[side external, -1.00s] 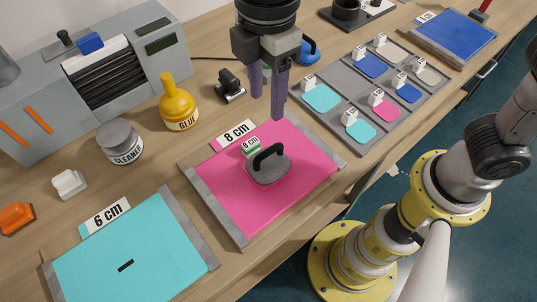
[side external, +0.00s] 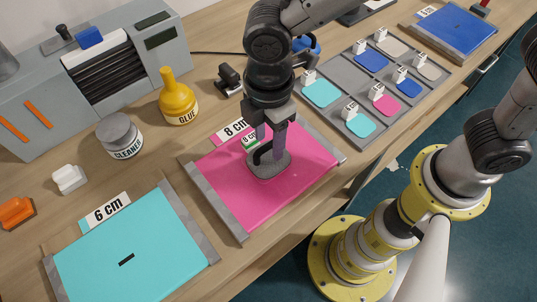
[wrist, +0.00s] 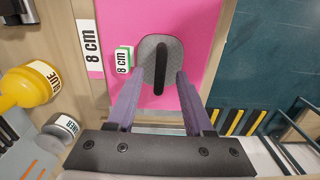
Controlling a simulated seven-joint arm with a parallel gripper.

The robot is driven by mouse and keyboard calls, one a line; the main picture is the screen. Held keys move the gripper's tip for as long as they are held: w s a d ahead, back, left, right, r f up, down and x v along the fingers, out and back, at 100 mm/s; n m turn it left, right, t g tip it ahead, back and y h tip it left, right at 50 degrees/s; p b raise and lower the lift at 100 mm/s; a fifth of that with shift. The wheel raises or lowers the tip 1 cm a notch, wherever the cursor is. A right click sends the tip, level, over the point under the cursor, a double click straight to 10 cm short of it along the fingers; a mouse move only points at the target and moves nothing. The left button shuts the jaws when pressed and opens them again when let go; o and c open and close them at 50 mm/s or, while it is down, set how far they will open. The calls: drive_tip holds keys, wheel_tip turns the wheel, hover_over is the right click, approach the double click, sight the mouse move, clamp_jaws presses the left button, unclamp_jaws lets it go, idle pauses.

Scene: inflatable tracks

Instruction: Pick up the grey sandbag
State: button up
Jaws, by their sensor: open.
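The grey sandbag (side external: 268,165) with a black arched handle lies on the pink sheet marked 8 cm (side external: 235,195). In the wrist view the sandbag (wrist: 149,48) lies just beyond the fingertips, its handle running lengthwise between their lines. A small green-and-white 8 cm tag (wrist: 124,59) stands beside it on the pink sheet. My gripper (side external: 270,148) is over the sandbag, pointing down, with its purple fingers around the handle region. In the wrist view my gripper (wrist: 160,80) is open with nothing held. Part of the handle is hidden by the fingers in the side view.
A turquoise 6 cm sheet (side external: 130,255) lies at front left. The yellow glue bottle (side external: 178,105) and grey cleaner jar (side external: 120,137) stand behind. A grey tray of coloured patches (side external: 345,75) lies right of the pink sheet. The table's front edge is close by.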

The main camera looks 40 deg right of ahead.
wheel_tip(320, 180, down, 2)
drive_tip(key=shift+f, duration=0.1)
clamp_jaws()
drive_tip(key=shift+r, duration=0.2)
idle(1.3)
